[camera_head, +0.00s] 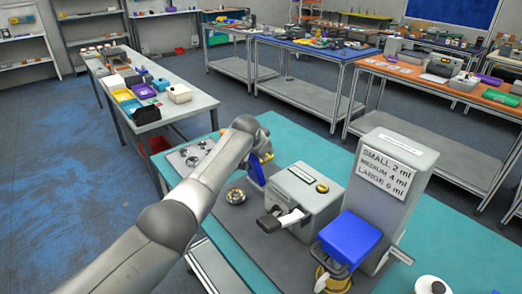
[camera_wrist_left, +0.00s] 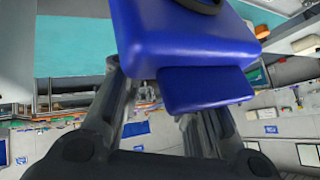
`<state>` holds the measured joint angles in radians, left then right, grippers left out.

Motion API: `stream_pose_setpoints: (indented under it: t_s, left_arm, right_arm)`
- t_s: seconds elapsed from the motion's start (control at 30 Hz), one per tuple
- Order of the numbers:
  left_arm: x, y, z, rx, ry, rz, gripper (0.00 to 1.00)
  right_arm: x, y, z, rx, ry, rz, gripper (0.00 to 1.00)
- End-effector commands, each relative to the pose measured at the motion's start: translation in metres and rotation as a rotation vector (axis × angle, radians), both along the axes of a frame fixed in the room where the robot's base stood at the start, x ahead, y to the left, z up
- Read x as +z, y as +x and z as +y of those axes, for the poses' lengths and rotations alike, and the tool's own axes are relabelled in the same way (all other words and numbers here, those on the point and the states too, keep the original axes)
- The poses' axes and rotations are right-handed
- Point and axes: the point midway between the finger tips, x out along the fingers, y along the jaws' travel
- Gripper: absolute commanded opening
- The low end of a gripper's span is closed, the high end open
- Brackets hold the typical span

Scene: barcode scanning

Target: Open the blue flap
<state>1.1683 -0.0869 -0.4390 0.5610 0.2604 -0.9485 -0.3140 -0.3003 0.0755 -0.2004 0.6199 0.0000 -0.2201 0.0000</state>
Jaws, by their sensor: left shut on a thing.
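My left arm reaches over the teal table, and its gripper (camera_head: 262,163) is at the far side of a grey box-shaped machine (camera_head: 308,192). A blue part (camera_head: 256,172) shows at this gripper. In the left wrist view, a large blue block (camera_wrist_left: 185,45) with a smaller blue panel (camera_wrist_left: 205,90) fills the space at the fingers of the left gripper (camera_wrist_left: 165,105). The gripper is shut on this blue part. I cannot tell whether the part is the flap. A second blue block (camera_head: 350,238) sits on the front of a tall grey dispenser (camera_head: 395,180). My right gripper is out of view.
The grey machine has a dark handle (camera_head: 268,222) and a white lever. A small round metal piece (camera_head: 236,195) lies on the dark mat. A white round container (camera_head: 432,286) stands at the front right. A side table (camera_head: 190,105) holds coloured bins; blue floor is clear at left.

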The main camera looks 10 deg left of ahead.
Motion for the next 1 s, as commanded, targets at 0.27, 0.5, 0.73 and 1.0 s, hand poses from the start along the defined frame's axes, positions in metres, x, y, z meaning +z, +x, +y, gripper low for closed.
stream_pose_setpoints:
  t_s: [0.27, 0.5, 0.73, 1.0]
  left_arm:
    - [-0.0124, -0.0054, -0.0062, -0.004, -0.010, 0.023, 0.00]
    - [-0.0127, -0.0056, -0.0059, -0.003, -0.010, 0.024, 0.43]
    - [-0.0105, -0.0044, -0.0038, -0.002, -0.007, 0.020, 0.48]
    - [-0.0067, -0.0029, -0.0023, -0.002, -0.005, 0.012, 0.48]
  right_arm:
    - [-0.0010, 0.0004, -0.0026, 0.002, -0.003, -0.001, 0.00]
    - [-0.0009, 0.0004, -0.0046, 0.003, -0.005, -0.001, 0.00]
    - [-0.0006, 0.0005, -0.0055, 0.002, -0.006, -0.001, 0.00]
    - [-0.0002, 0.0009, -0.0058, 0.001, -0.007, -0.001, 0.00]
